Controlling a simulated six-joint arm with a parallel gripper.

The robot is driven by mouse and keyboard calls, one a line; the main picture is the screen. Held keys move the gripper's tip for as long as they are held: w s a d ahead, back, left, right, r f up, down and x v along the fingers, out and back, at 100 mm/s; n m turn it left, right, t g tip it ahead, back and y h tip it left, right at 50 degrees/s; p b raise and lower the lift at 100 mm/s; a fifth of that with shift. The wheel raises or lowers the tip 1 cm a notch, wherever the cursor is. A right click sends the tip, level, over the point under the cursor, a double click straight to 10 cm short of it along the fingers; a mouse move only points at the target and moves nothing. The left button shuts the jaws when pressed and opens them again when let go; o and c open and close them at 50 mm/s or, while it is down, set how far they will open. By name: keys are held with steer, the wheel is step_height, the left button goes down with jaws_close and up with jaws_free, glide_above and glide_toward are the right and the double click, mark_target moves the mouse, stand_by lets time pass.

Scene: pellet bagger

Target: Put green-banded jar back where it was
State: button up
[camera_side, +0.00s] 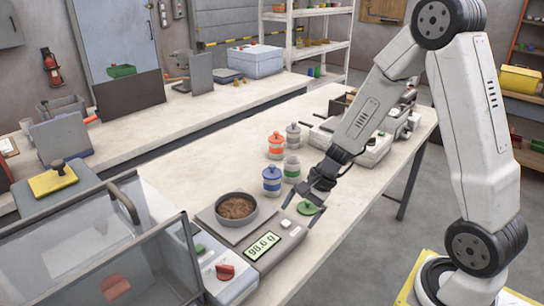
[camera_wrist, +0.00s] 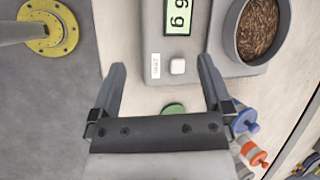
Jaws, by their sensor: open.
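The green-banded jar (camera_side: 292,169) stands upright on the table among the other jars, behind my gripper (camera_side: 306,199) in the side view. It shows no coloured lid on top. A green knobbed lid (camera_side: 308,208) lies near the scale, just by my fingertips. In the wrist view my gripper (camera_wrist: 162,70) is open with nothing between its fingertips. There, the green lid (camera_wrist: 173,108) is partly hidden behind the gripper's crossbar. I cannot tell whether the fingers touch the lid.
The blue-banded jar (camera_side: 272,181), orange-banded jar (camera_side: 276,146) and grey jar (camera_side: 293,136) stand close by. A scale (camera_side: 263,247) bears a pan (camera_side: 219,217) of brown pellets. A clear-sided bin (camera_side: 100,250) is at left. The table's front edge is near.

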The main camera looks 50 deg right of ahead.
steer(key=s+a+r+n+h, duration=0.3)
steer(key=s+n, duration=0.4)
steer(key=n, duration=0.8)
steer(key=shift+s+r+h, duration=0.15)
steer(key=shift+r+h, duration=0.55)
steer(key=shift+h, duration=0.5)
